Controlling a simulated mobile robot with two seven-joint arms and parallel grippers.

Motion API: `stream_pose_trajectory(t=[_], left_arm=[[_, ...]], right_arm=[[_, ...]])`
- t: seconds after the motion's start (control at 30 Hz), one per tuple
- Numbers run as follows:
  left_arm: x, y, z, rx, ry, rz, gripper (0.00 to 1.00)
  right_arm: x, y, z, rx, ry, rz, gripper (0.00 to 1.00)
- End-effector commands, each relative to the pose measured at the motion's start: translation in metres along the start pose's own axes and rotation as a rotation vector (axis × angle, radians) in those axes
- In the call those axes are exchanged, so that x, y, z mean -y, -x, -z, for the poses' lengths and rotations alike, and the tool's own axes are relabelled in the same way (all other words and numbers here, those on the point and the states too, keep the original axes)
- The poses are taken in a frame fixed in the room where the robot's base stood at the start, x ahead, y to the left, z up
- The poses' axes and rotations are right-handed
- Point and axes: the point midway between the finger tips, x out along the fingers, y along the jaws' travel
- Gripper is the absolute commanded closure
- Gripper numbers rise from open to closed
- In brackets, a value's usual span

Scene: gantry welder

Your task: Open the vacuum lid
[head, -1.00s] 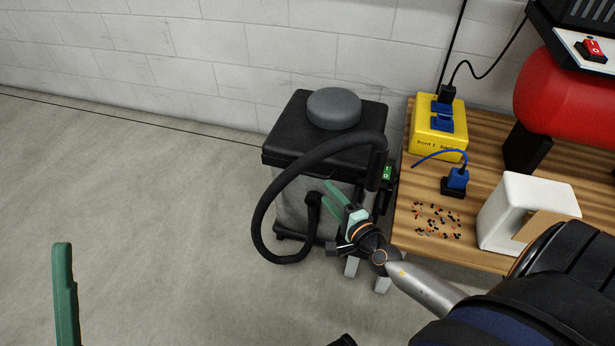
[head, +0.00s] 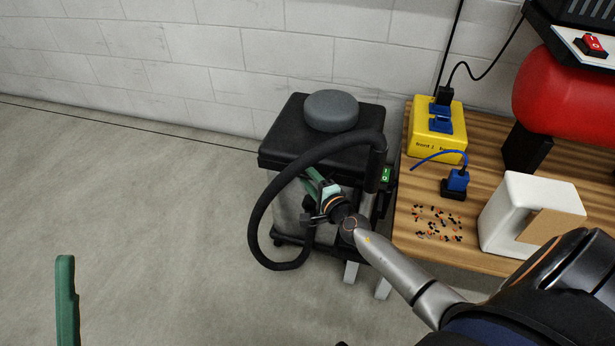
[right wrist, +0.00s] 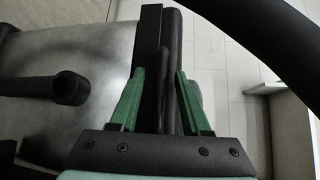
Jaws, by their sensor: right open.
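The vacuum has a metallic grey body (head: 287,207) and a black lid (head: 282,133) with a round grey cap (head: 331,110) on top. The lid sits closed on the body. A black hose (head: 262,225) loops in front. My right gripper (head: 318,181) is open at the vacuum's front, below the lid and inside the hose loop. In the right wrist view, its green fingers (right wrist: 160,88) stand either side of a dark upright part; contact cannot be told. One green finger of my left gripper (head: 66,300) shows at the lower left.
A wooden table (head: 405,235) stands right of the vacuum, bearing a yellow box (head: 425,146), a blue plug (head: 457,180), scattered small bits, a white object (head: 500,215) and a red tank (head: 570,95). A block wall is behind. Open floor lies left.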

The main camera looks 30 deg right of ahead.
Motion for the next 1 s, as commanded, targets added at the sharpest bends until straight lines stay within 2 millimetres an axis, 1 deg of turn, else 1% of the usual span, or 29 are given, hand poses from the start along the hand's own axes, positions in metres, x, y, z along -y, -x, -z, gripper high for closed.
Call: stream_pose_trajectory(t=[0.03,0.4,0.43,1.0], left_arm=[[-0.0001,0.0000,-0.0001,0.001,0.001,0.000,0.06],[-0.0001,-0.0001,-0.0002,0.001,0.002,0.003,0.06],[0.0000,-0.0001,-0.0002,0.001,0.002,0.003,0.06],[0.0000,-0.0001,-0.0002,0.001,0.003,0.005,0.06]], right_arm=[[-0.0001,0.0002,0.0000,0.000,0.000,0.000,0.56],[-0.0001,0.0004,0.0001,0.000,0.000,0.000,0.98],[-0.0001,0.0004,0.0001,0.000,0.000,0.000,1.00],[-0.0002,0.0005,0.0002,0.000,0.000,0.000,1.00]])
